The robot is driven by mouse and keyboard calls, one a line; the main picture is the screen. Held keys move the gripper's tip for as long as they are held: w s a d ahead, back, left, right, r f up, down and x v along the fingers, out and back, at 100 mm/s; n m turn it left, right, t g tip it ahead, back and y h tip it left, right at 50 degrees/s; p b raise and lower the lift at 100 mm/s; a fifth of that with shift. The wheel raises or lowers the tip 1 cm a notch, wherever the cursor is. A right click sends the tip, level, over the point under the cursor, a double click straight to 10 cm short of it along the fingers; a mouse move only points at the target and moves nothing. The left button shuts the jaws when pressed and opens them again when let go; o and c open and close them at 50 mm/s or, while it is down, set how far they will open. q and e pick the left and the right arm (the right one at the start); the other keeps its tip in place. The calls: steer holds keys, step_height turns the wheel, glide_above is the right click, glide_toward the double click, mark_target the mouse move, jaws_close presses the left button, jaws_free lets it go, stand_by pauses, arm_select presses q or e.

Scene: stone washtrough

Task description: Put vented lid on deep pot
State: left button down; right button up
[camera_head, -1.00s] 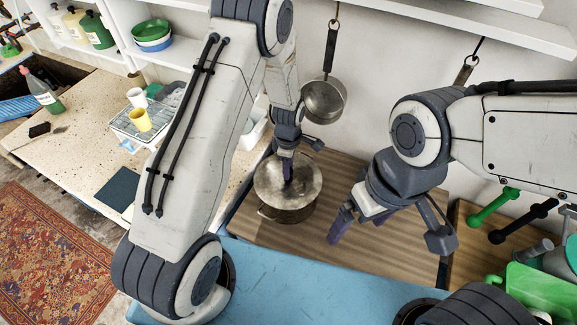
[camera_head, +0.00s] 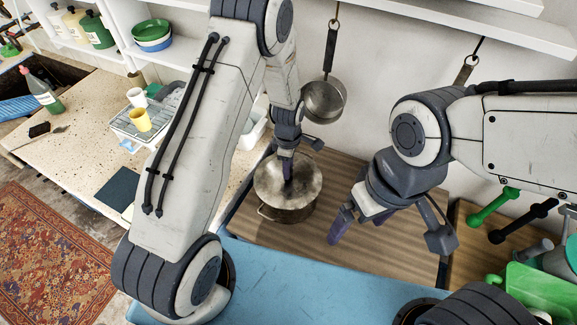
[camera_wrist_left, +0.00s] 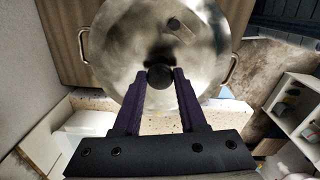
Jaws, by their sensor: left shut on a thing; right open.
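The vented lid (camera_head: 270,181) is a round metal disc lying over the mouth of the deep pot (camera_head: 287,215), which stands on the wooden board. My left gripper (camera_head: 287,178) is shut on the lid's dark knob; the knob shows between the fingers in the left wrist view (camera_wrist_left: 160,77). That view shows the lid (camera_wrist_left: 125,35) from above, with a pot handle on each side. The lid looks about level and covers the pot; I cannot tell whether it is fully seated. My right gripper (camera_head: 352,232) is open and empty, to the right of the pot.
The wooden board (camera_head: 330,265) has free room in front of the pot. A small pan (camera_head: 324,100) hangs on the wall behind. A dish rack (camera_head: 150,125) with cups stands at the left. Green things (camera_head: 530,285) lie at the far right.

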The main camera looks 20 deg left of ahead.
arm_select(q)
steer(key=shift+f, duration=0.2)
stand_by(0.5)
jaws_free()
steer(key=shift+r, duration=0.15)
steer(key=shift+r+p, duration=2.4)
steer(key=shift+r, duration=1.05)
steer(key=shift+f, duration=0.25)
